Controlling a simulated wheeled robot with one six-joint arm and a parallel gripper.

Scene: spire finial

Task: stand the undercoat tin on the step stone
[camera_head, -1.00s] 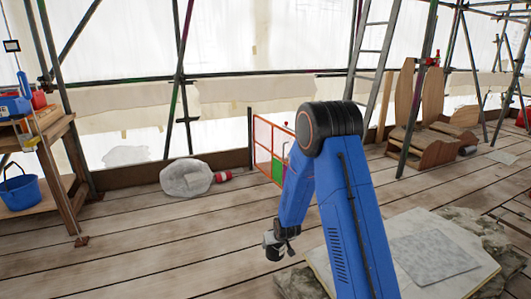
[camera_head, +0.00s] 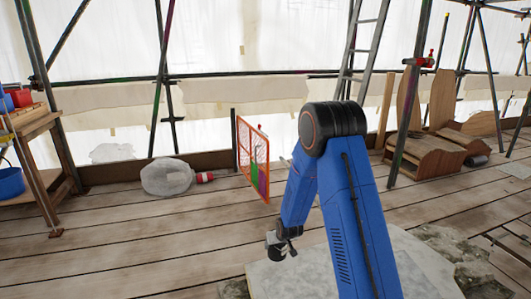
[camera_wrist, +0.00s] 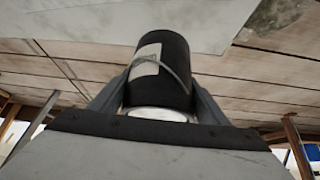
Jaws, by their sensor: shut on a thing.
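My gripper (camera_wrist: 160,95) is shut on a dark cylindrical tin with a pale label and a wire handle, the undercoat tin (camera_wrist: 176,70), seen between the fingers in the wrist view. In the head view my gripper (camera_head: 281,246) hangs low in front of my blue arm, and the tin is too small there to make out well. A pale flat slab (camera_head: 300,280), probably the step stone, lies at the bottom right, partly hidden by my arm. A pale slab edge also shows at the top of the wrist view (camera_wrist: 120,22).
Rough stone (camera_head: 445,250) lies beside the slab. An orange mesh barrier (camera_head: 247,150) stands behind the gripper, with a wrapped grey bundle (camera_head: 167,177) to its left. A wooden bench (camera_head: 40,140) is at far left. Bare planks lie between.

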